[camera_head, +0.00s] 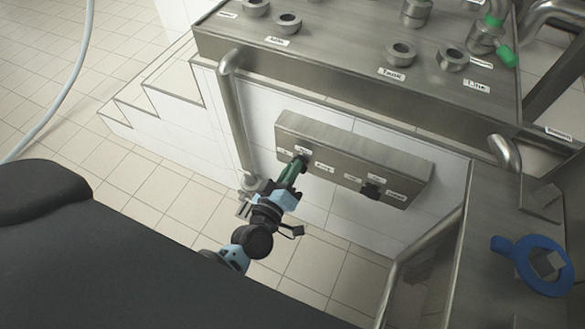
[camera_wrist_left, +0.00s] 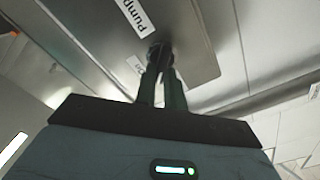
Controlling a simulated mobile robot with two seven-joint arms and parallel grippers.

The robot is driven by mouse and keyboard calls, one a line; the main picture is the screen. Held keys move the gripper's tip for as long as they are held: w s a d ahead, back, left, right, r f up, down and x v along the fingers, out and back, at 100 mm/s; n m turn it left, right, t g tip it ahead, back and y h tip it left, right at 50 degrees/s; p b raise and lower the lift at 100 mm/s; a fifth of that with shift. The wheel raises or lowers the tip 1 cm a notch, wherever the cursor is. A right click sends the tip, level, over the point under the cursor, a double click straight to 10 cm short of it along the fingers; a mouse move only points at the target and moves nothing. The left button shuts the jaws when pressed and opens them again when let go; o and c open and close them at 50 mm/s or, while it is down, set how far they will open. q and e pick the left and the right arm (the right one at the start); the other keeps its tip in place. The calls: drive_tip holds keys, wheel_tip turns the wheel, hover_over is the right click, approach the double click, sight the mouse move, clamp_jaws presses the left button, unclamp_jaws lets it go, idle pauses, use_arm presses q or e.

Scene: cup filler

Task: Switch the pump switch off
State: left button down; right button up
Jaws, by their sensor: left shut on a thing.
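The pump switch (camera_wrist_left: 159,50) is a dark knob on a steel panel, beside a label reading "Pump" (camera_wrist_left: 134,15) in the left wrist view. In the head view the panel (camera_head: 343,150) is mounted on the white tiled wall below the steel counter, and the switch (camera_head: 305,157) is at its left part. My left gripper (camera_head: 300,163) reaches it from below, and its green fingers are shut on the knob. The fingertips (camera_wrist_left: 160,58) also show in the wrist view. They hide part of the knob, and I cannot read its turn position. My right gripper is not in view.
A second dark knob (camera_head: 372,189) sits on the right of the panel. A vertical steel pipe (camera_head: 236,125) runs left of my left gripper. The steel counter (camera_head: 330,45) overhangs the panel. A blue ring-shaped thing (camera_head: 508,246) lies at the right. Tiled floor is open at left.

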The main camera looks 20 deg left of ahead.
use_arm(q)
drive_tip(key=n, duration=0.4)
drive_tip(key=shift+a+f+n+b, duration=0.2)
drive_tip(key=shift+f+n+b, duration=0.05)
drive_tip(key=shift+n+b, duration=0.1)
drive_tip(key=n+b, duration=0.1)
drive_tip(key=n, duration=0.3)
drive_tip(key=shift+f, duration=0.15)
drive_tip(key=c, duration=1.5)
unclamp_jaws()
drive_tip(key=shift+s, duration=0.1)
drive_tip(key=s, duration=0.7)
drive_tip(key=shift+s+a, duration=0.15)
drive_tip(key=shift+s, duration=0.15)
